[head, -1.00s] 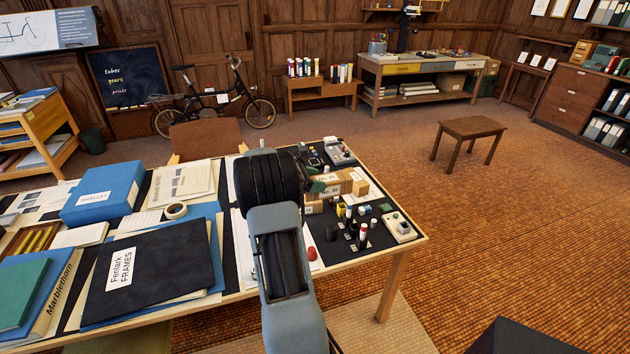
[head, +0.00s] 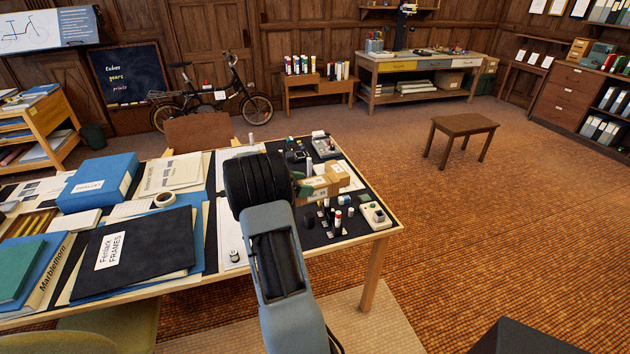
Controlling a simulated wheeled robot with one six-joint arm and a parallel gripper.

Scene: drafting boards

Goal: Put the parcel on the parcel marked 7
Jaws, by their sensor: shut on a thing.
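Brown cardboard parcels (head: 338,176) with white labels sit close together on the dark mat on the right part of the table, just right of my wrist. The labels are too small to read, so I cannot tell which parcel is marked 7. My gripper (head: 303,188) is at the left side of this group, with green finger parts showing. It is shut on a parcel (head: 318,190). The dark wrist hides much of the fingers, and I cannot tell whether the held parcel touches the others.
Small bottles and pots (head: 337,218) stand in front of the parcels, beside a pale device (head: 375,215). Another device (head: 325,144) is at the mat's back edge. Folders, a blue box (head: 100,184) and a tape roll (head: 165,199) fill the table's left. A stool (head: 461,130) stands apart.

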